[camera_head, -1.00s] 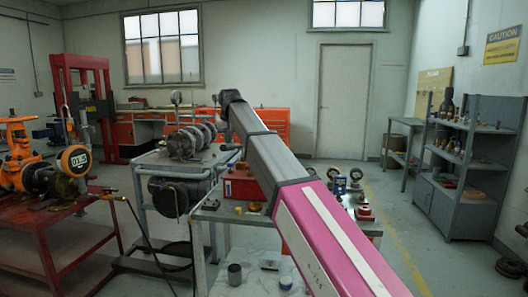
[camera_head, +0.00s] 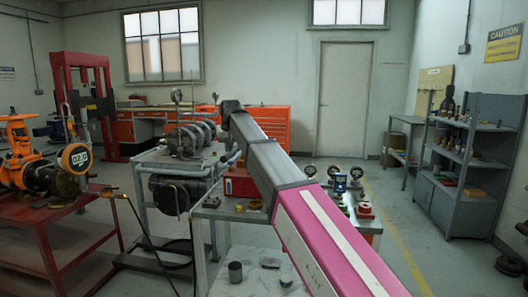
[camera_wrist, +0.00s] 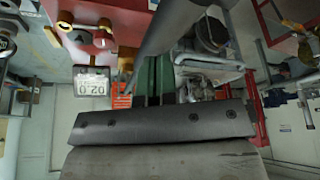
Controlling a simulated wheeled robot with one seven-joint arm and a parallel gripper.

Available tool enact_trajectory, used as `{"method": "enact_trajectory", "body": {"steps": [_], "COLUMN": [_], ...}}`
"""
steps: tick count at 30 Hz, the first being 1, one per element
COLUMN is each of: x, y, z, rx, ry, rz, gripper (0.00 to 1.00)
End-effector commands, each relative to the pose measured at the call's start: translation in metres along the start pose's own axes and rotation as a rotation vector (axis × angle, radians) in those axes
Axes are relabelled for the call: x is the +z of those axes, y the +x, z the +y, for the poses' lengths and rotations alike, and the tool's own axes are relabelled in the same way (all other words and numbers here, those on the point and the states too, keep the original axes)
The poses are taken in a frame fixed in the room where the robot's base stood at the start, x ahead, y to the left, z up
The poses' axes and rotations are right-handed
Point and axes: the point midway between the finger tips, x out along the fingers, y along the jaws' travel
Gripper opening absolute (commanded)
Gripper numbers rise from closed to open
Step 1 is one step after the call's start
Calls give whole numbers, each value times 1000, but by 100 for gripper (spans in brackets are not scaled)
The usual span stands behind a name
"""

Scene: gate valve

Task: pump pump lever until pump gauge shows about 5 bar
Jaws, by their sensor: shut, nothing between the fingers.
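A red box-shaped unit (camera_head: 240,183), probably the pump, stands on the front bench, partly hidden by my arm. A pale bar (camera_head: 232,158) above it may be the pump lever. In the wrist view a thick grey rod (camera_wrist: 172,28), probably that lever, runs down from the top close to my gripper.
A trolley with a dark ribbed machine (camera_head: 188,138) stands behind the bench. An orange valve with a round numbered tag (camera_head: 75,158) sits on a red table (camera_head: 50,220) at left. Small gauges (camera_head: 340,184) stand on the bench's right. Grey shelves (camera_head: 468,165) are at far right.

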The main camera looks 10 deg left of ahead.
Motion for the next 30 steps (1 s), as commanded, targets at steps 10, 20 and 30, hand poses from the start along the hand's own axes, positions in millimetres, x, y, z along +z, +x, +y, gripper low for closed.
{"method": "enact_trajectory", "body": {"steps": [10, 20, 30], "x": [16, 31, 32], "y": [37, 71, 75], "z": [0, 0, 0], "rx": [1, 0, 0], "ry": [0, 0, 0], "rz": [-1, -2, 0], "gripper": [0, 0, 0]}}
